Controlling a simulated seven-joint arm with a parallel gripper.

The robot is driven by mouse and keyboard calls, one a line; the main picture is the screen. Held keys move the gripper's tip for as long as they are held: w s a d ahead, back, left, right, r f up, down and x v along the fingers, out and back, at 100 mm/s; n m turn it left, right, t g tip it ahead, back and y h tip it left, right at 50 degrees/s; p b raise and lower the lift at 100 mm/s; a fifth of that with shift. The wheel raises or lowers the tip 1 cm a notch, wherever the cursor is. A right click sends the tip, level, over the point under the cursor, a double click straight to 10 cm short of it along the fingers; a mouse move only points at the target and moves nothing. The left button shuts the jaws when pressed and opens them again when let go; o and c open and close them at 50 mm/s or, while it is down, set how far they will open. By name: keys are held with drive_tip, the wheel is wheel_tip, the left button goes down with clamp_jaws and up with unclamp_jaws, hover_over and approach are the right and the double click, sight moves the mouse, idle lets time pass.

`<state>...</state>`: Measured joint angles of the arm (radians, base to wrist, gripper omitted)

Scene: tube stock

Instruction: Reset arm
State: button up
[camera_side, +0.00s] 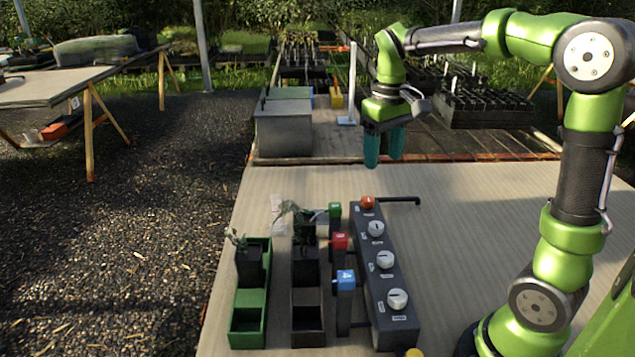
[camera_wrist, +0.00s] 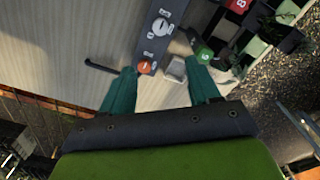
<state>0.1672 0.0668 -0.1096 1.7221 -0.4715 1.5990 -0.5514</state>
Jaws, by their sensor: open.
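My gripper (camera_side: 384,146) hangs above the far part of the table, with its teal fingers pointing down. In the wrist view the two fingers of my gripper (camera_wrist: 163,92) are apart with nothing between them. It is beyond the far end of the dark control box (camera_side: 385,275), clear of it. The box carries several white knobs and an orange-red button (camera_side: 367,202); in the wrist view the button (camera_wrist: 145,67) shows close to the left finger.
A green tray (camera_side: 248,325) and a black tray (camera_side: 308,325) stand left of the box, each with a potted plant. Green, red (camera_side: 340,241) and blue (camera_side: 345,280) labelled blocks stand between. A grey bin (camera_side: 284,130) is at the back left. The table's right side (camera_side: 480,220) is clear.

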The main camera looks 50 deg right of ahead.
drive_tip(key=s+a+m+t+y, duration=0.1)
drive_tip(key=s+a+t+y, duration=0.1)
drive_tip(key=s+a+t, duration=0.5)
drive_tip(key=s+a+f, duration=0.1)
drive_tip(key=s+a, duration=0.3)
drive_tip(key=a, duration=0.2)
drive_tip(key=shift+m, duration=0.3)
